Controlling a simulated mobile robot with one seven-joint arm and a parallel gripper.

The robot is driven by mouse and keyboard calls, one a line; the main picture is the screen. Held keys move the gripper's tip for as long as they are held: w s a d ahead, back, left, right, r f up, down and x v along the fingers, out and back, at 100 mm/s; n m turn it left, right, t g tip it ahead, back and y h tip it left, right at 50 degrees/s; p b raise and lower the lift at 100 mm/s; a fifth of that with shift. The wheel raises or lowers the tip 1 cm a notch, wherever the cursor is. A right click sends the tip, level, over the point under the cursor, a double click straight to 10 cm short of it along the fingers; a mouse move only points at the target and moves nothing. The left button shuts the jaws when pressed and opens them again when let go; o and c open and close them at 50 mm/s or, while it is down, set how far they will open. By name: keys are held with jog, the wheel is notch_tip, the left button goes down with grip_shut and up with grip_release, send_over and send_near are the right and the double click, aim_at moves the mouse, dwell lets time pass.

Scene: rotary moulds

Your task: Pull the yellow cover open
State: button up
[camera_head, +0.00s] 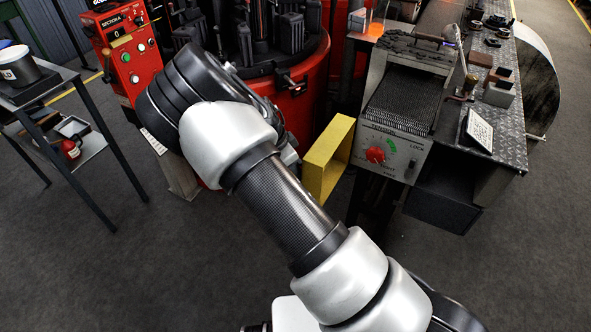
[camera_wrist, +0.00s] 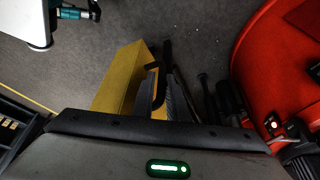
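The yellow cover (camera_head: 327,160) stands out beside the red drum-shaped machine, left of the control box with the red knob. It looks like an open, box-like yellow frame. In the wrist view the yellow cover (camera_wrist: 118,82) lies just left of and partly behind my gripper (camera_wrist: 163,72). The dark fingers overlap the cover's right edge, and a little yellow shows between dark parts. I cannot tell whether they touch or grip it. In the head view my gripper is hidden behind my arm.
The red machine (camera_head: 318,95) with dark moulds is close to my arm; its curved red rim (camera_wrist: 258,50) fills the wrist view's right side. A workbench with a control box (camera_head: 390,158) stands right. A small table (camera_head: 40,85) stands left. The front floor is clear.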

jog(key=shift+w+d+r, duration=0.15)
jog(key=shift+d, duration=0.2)
jog(key=p+v, duration=0.1)
jog(key=v, duration=1.6)
jog(key=shift+a+p, duration=0.25)
jog(key=shift+p, duration=0.1)
jog(key=s+d+r+n+t+y+p, duration=0.2)
jog(key=s+d+r+n+p, duration=0.2)
jog(key=s+r, duration=0.9)
jog(key=s+d+r+n+t+y+p, duration=0.1)
jog(key=s+d+r+n+y+p, duration=0.1)
jog(key=s+d+r+n+p, duration=0.3)
jog(key=s+d+r+n, duration=0.4)
jog(key=s+d+r, duration=0.1)
jog(key=s+r, duration=0.4)
jog(key=shift+r+t, duration=0.4)
jog(key=shift+r, duration=0.2)
